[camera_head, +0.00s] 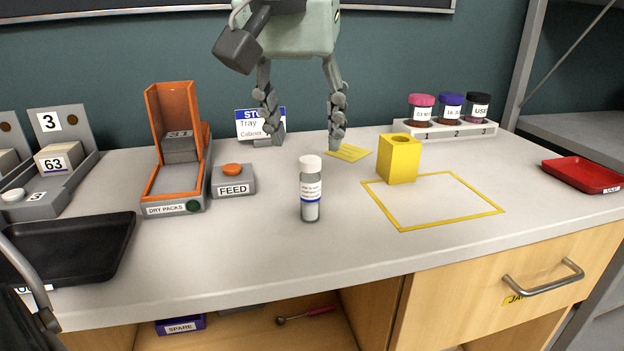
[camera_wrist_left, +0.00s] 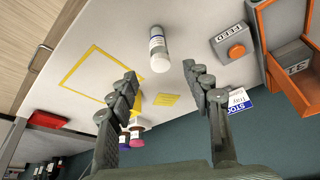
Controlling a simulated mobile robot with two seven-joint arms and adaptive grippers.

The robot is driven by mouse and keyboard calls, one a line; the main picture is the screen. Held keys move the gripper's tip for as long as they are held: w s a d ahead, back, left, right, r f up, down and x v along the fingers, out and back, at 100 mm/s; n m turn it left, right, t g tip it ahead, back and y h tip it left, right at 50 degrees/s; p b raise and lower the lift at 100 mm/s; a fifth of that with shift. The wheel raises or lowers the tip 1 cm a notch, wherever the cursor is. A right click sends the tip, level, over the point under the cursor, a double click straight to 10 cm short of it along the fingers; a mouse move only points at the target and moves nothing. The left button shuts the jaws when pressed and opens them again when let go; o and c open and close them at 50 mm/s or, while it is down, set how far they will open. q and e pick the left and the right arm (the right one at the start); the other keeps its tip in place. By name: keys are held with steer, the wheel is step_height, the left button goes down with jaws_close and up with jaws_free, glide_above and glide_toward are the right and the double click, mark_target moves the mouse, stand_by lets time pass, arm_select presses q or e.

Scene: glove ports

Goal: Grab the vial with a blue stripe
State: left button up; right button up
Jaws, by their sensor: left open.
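The vial with a blue stripe (camera_head: 310,190) stands upright on the grey worktop, near the middle. It has a white cap and a white label with a blue band low on it. My left gripper (camera_head: 304,138) points down behind and above the vial, with its two fingers spread apart and nothing between them. In the left wrist view the vial (camera_wrist_left: 157,43) shows just past the gap between the fingertips (camera_wrist_left: 160,72), apart from both. My right gripper is not in view.
A yellow block (camera_head: 400,160) with a hole stands right of the vial, by a yellow taped outline. A FEED button (camera_head: 233,182) and orange dispenser (camera_head: 150,198) are left. A rack (camera_head: 455,132) of capped jars is at the back right. Worktop around the vial is clear.

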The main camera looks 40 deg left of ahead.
mark_target(309, 161)
arm_select(q)
steer(key=x, duration=0.7)
steer(key=shift+w+f, duration=0.1)
steer(key=shift+f, duration=0.1)
jaws_close()
